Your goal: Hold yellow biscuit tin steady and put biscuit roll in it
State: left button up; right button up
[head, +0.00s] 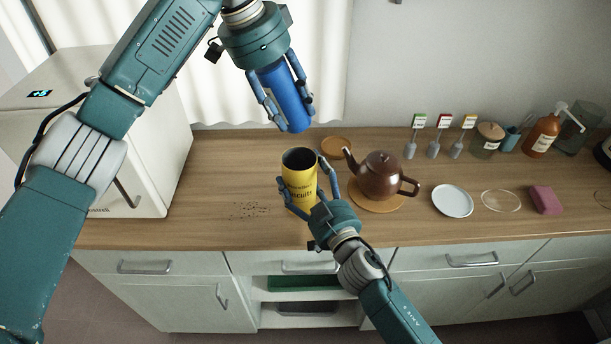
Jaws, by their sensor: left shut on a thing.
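The yellow biscuit tin (301,171) stands upright on the wooden counter, its dark open mouth facing up. The blue biscuit roll (285,99) is in my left gripper (286,102), which is shut on it and points down. The roll is slightly tilted, and its lower end appears above the tin's mouth, apart from it. My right gripper (304,172) reaches in from the front with a finger on each side of the tin. I cannot tell whether both fingers press on it. The gripper hides the tin's lower right part.
A brown teapot (378,176) stands on a round mat (376,204) close right of the tin. A small round wooden disc (336,148) lies behind. Dark crumbs (250,210) lie to the left. A white plate (452,201) and a pink block (546,201) are further right. A white cabinet (150,150) bounds the left.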

pick_arm(q)
jog(key=f, duration=1.2)
jog(key=shift+s+a+f, duration=0.15)
jog(key=shift+s+a, duration=0.05)
jog(key=shift+s, duration=0.05)
pick_arm(e)
jog(key=shift+s+a+r, duration=0.15)
jog(key=shift+s+a, duration=0.05)
pick_arm(q)
jog(key=shift+a+f, duration=0.1)
pick_arm(e)
jog(key=shift+a, duration=0.1)
jog(key=shift+s+r, duration=0.1)
pick_arm(q)
jog(key=o, duration=1.4)
jog(key=shift+w+f, duration=0.1)
jog(key=shift+w+d, duration=0.15)
jog(key=shift+d, duration=0.05)
jog(key=shift+w+d, duration=0.1)
pick_arm(e)
jog(key=shift+w+d+f, duration=0.2)
jog(key=shift+w+f, duration=0.05)
